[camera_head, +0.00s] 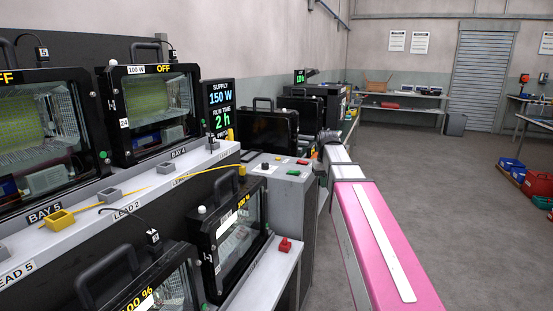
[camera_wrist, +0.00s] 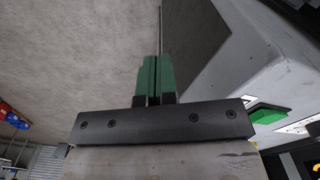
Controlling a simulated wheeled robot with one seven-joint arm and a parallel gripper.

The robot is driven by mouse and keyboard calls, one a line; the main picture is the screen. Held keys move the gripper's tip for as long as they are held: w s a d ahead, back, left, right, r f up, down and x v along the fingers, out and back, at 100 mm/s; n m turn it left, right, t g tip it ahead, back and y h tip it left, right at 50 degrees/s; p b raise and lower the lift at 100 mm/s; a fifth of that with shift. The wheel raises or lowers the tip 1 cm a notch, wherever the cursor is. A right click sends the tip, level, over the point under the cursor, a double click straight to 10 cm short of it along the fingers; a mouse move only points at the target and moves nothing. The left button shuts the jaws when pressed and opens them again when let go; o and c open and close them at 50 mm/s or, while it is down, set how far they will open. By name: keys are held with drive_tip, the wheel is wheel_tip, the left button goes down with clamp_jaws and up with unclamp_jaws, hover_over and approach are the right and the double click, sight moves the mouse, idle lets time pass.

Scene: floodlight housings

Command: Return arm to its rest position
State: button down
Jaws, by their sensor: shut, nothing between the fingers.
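My arm (camera_head: 385,245), pink and white, reaches forward along the right side of the bench in the head view. In the wrist view my gripper (camera_wrist: 153,80) has its two green fingers pressed together with nothing between them. The fingers stand over bare grey floor, beside the grey cabinet, whose side shows at the right. In the head view the fingertips are too small to make out at the far end of the arm.
Floodlight housings (camera_head: 152,106) stand on the bench shelves at the left. A grey cabinet (camera_head: 308,220) with a green button (camera_wrist: 268,113) is close by my arm.

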drive_tip(key=s+f, duration=0.9)
drive_tip(key=f, duration=0.5)
drive_tip(key=s+f+m, duration=0.1)
drive_tip(key=s+f, duration=0.9)
drive_tip(key=f, duration=0.3)
drive_tip(key=shift+s+f, duration=0.2)
drive_tip(key=shift+f, duration=0.15)
